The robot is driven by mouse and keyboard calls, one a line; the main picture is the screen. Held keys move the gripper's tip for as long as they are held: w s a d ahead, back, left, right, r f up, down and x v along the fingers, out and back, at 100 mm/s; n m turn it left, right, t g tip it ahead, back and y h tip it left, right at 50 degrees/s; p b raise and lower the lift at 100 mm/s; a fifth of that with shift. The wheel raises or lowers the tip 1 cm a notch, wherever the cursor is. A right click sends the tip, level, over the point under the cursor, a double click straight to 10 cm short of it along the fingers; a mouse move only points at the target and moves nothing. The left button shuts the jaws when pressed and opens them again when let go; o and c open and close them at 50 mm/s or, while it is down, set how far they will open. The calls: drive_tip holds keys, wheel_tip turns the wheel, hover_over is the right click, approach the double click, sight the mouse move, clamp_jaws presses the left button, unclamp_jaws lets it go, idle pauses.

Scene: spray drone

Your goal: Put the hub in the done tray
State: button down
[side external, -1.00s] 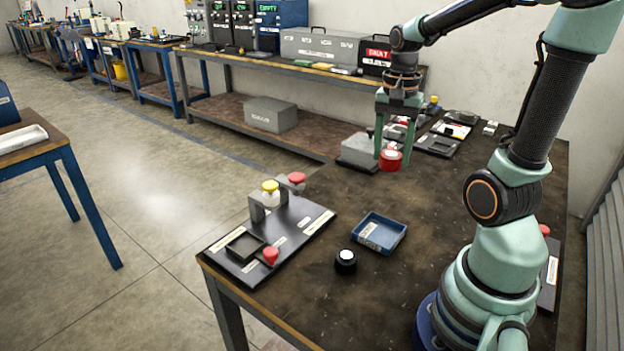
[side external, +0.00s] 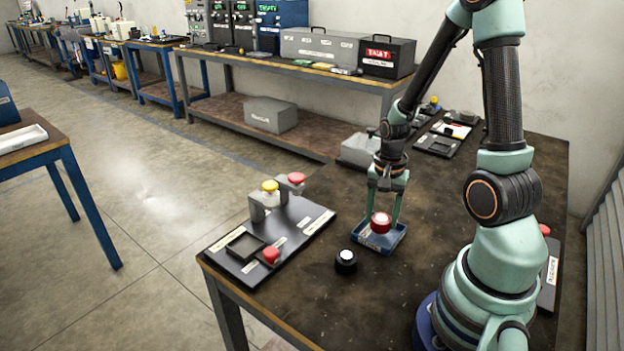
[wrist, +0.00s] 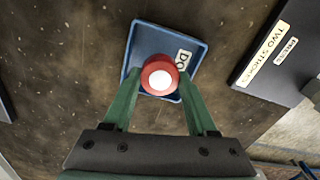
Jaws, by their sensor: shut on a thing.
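The hub (side external: 380,224) is a short red cylinder with a white top. My gripper (side external: 381,220) is shut on it, with a green finger on each side. The done tray (side external: 400,240) is a shallow blue tray on the brown table. The hub is over the tray; I cannot tell whether it touches the tray floor. In the wrist view the hub (wrist: 160,88) lies within the tray's outline, near its lower middle. The tray's white label (wrist: 183,58) is partly hidden by the hub.
A black round part with a white top (side external: 346,259) stands just left of the tray. A dark board (side external: 240,262) with red and yellow caps lies farther left. A grey block (side external: 357,150) and dark trays (side external: 437,142) are at the back. The table's front middle is clear.

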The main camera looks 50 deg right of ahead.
sight(381, 218)
drive_tip(key=shift+f, duration=1)
drive_tip(key=shift+f, duration=0.1)
drive_tip(key=shift+c, duration=2.4)
unclamp_jaws()
wheel_tip(381, 218, up, 12)
drive_tip(key=w+a+r+n+t, duration=0.1)
drive_tip(key=a+r+n+t, duration=0.1)
drive_tip(key=a+r+n, duration=0.4)
drive_tip(key=w+a+r+n+t, duration=0.2)
drive_tip(key=a+r+n, duration=0.3)
drive_tip(key=a+n, duration=0.4)
drive_tip(key=shift+w+a+r+t, duration=0.25)
drive_tip(key=shift+a+r+t, duration=0.1)
drive_tip(key=shift+a+t, duration=0.4)
drive_tip(key=shift+d, duration=0.15)
